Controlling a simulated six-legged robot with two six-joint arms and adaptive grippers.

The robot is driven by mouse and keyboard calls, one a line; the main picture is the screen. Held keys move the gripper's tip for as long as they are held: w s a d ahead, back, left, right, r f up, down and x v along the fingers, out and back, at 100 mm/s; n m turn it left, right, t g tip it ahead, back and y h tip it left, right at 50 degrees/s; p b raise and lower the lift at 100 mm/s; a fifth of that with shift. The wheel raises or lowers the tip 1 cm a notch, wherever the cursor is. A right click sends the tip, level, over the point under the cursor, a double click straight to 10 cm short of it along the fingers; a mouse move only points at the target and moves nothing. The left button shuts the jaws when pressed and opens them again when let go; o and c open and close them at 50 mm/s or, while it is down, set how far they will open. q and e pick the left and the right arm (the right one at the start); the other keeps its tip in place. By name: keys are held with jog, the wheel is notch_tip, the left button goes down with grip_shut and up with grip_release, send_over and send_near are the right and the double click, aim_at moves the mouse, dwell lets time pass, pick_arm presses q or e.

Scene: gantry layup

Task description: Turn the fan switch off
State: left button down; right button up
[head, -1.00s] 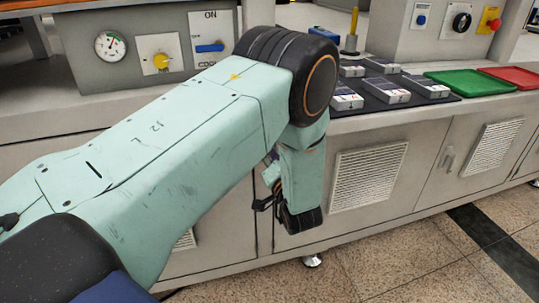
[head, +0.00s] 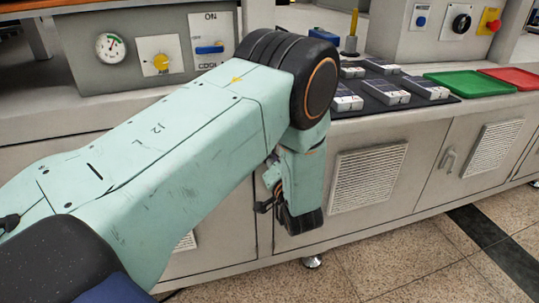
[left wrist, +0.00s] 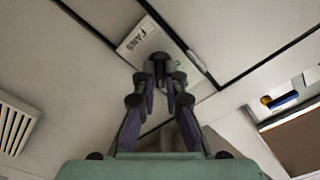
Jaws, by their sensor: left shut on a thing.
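The fan switch plate (left wrist: 140,38), light and marked FANS, shows in the left wrist view at the top centre. A dark knob (left wrist: 160,58) sits on it. My left gripper (left wrist: 163,74) is shut on this knob, with its two fingers close together at the tips. The fingertips hide part of the knob, so its setting cannot be read. In the head view my left gripper (head: 267,200) hangs against the cabinet front below the counter. The arm and wrist hide the FANS plate there. My right gripper is in neither view.
Above the counter a panel holds a gauge (head: 111,46), a yellow knob (head: 161,62) and a blue lever (head: 209,49). Several grey boxes stand on a dark mat (head: 452,99), beside green (head: 470,83) and red (head: 517,77) trays. A vent (head: 372,180) is right of my gripper.

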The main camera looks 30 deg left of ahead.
pick_arm(q)
jog(key=shift+n+p, duration=2.2)
jog(key=shift+n, duration=6.7)
jog(key=c, duration=1.4)
grip_release()
jog(key=shift+d, duration=0.1)
jog(key=shift+v, duration=3.7)
